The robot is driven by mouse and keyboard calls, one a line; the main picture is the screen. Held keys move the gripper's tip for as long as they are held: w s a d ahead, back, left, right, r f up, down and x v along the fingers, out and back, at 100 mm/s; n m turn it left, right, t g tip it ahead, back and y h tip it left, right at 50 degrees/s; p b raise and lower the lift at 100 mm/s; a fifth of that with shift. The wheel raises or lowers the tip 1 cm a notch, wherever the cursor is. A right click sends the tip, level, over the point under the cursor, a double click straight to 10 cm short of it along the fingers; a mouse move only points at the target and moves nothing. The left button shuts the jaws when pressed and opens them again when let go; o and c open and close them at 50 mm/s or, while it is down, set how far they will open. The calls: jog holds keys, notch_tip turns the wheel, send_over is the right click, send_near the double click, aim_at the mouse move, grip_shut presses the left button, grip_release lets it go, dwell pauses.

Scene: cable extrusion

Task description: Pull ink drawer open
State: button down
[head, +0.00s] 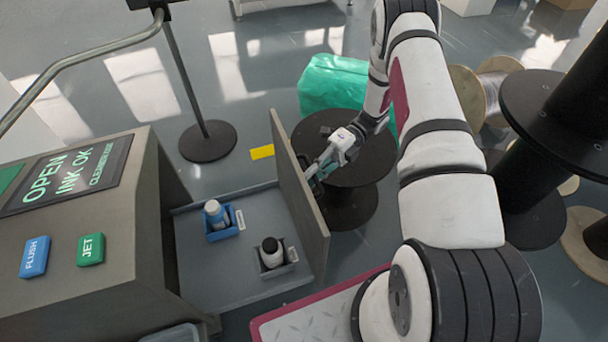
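The ink drawer (215,274) is pulled out to the right of the grey printer cabinet (110,250). Its tall front panel (300,215) stands upright at the outer end. The drawer's handle is not clearly visible there, and the finger gap is too small and hidden to tell.
The cabinet's screen (70,178) reads "OPEN" and "INK OK", above blue FLUSH and green JET buttons. Black cable reels (365,160) stand close beyond the drawer front.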

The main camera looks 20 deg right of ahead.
dwell(0.3)
jog(key=c, duration=1.6)
grip_release()
jog(key=shift+c, duration=0.2)
jog(key=v, duration=1.2)
jog(key=shift+f, duration=0.1)
